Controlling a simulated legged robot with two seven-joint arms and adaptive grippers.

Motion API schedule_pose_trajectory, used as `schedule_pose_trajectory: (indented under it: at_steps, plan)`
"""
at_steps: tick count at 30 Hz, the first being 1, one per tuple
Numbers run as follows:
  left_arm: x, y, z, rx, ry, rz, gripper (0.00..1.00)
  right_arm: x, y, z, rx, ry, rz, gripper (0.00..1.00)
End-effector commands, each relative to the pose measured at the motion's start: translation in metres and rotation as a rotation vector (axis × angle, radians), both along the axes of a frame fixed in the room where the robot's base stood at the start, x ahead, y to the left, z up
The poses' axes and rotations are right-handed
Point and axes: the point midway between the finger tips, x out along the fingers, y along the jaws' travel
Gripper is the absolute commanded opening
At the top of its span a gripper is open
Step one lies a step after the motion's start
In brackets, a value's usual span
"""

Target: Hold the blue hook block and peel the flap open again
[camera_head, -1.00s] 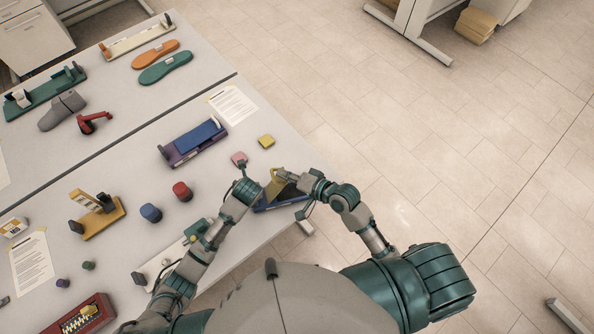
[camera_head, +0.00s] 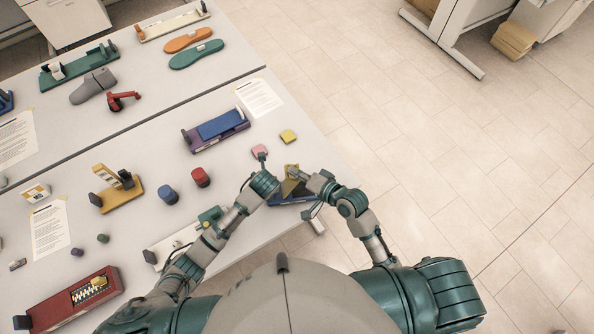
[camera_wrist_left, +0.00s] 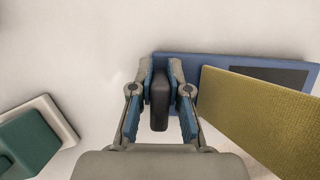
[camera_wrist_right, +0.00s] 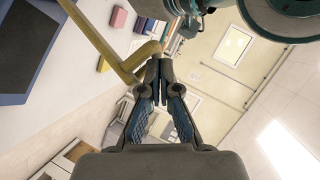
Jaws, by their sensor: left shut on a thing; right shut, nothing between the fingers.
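The blue hook block (camera_head: 291,198) lies at the near right edge of the table. In the left wrist view it is a flat blue board (camera_wrist_left: 215,63) with a dark pad (camera_wrist_left: 278,76). My left gripper (camera_wrist_left: 160,75) is shut on a dark upright piece (camera_wrist_left: 160,100) at the board's edge; it also shows in the head view (camera_head: 274,189). The yellow-olive flap (camera_wrist_left: 262,118) stands raised off the pad. It appears nearly edge-on in the right wrist view (camera_wrist_right: 97,42). My right gripper (camera_wrist_right: 160,72) is shut and empty, close beside the flap's bent end; contact is unclear.
A pink block (camera_head: 259,151) and a yellow block (camera_head: 288,136) lie beyond the grippers. A purple-based board (camera_head: 217,130) lies farther back. Red (camera_head: 201,177) and blue (camera_head: 168,193) knobs stand to the left. Floor lies open right of the table edge.

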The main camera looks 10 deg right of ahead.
Motion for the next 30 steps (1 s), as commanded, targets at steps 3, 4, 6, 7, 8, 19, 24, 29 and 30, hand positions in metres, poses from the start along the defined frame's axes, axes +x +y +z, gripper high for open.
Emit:
schedule_pose_trajectory:
  at_steps: [3,4,6,7,8,19,24,29,30]
  plan:
    - [-0.001,0.001,-0.002,0.003,0.004,0.001,0.00,0.000,-0.003,-0.002,-0.002,0.001,0.000,0.00]
    - [-0.001,0.001,-0.002,0.003,0.004,0.001,0.00,0.000,-0.005,-0.002,-0.002,0.001,0.000,0.00]
    - [-0.001,0.001,-0.002,0.003,0.004,0.001,0.00,0.000,-0.008,-0.004,-0.002,0.001,0.001,0.00]
    - [-0.001,0.001,-0.002,0.003,0.004,0.001,0.00,0.000,-0.009,-0.004,-0.003,0.002,0.000,0.00]
    - [-0.001,0.001,-0.002,0.003,0.004,0.001,0.00,0.000,-0.011,-0.005,-0.003,0.001,-0.001,0.00]
    - [-0.001,0.001,-0.002,0.003,0.004,0.001,0.00,0.000,-0.035,0.005,-0.005,-0.001,-0.001,0.00]
    - [-0.001,0.001,-0.002,0.003,0.003,0.001,0.00,-0.019,-0.063,0.022,-0.004,0.002,0.001,0.00]
    - [-0.001,0.001,-0.002,0.003,0.004,0.001,0.00,-0.046,-0.085,0.036,-0.003,0.003,0.000,0.00]
    - [-0.001,0.001,-0.002,0.003,0.004,0.001,0.00,-0.051,-0.090,0.039,-0.003,0.004,0.000,0.00]
